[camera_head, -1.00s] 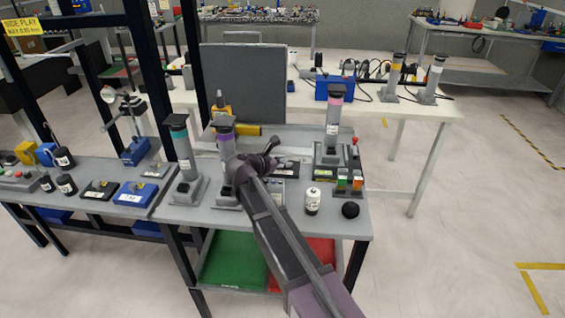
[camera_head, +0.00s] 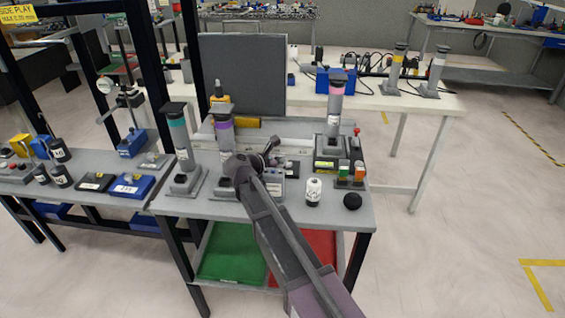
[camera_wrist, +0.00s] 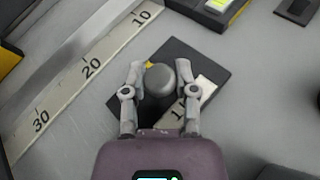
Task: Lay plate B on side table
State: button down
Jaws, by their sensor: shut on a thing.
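My gripper (camera_wrist: 160,80) is shut on the round grey knob of a dark square plate (camera_wrist: 205,66) in the wrist view. The plate has a white label, partly covered by a finger; no letter B can be read. In the head view my gripper (camera_head: 262,158) is over the middle of the grey centre table (camera_head: 240,212) and hides most of the plate. I cannot tell whether the plate touches the tabletop. Another grey table (camera_head: 70,205) stands at the left. Which table is the side table is unclear.
Columns with teal (camera_head: 180,135), purple (camera_head: 223,130) and pink (camera_head: 335,105) bands stand around my gripper. A ruler (camera_wrist: 90,68) lies left of the plate.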

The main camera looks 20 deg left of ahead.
jog(key=shift+c, duration=2)
grip_release()
jog(key=shift+r, duration=0.1)
jog(key=shift+s+a+r+p, duration=0.25)
jog(key=shift+s+a+p, duration=0.1)
jog(key=shift+s, duration=0.2)
jog(key=shift+p+v, duration=1.05)
jog(key=shift+v, duration=2)
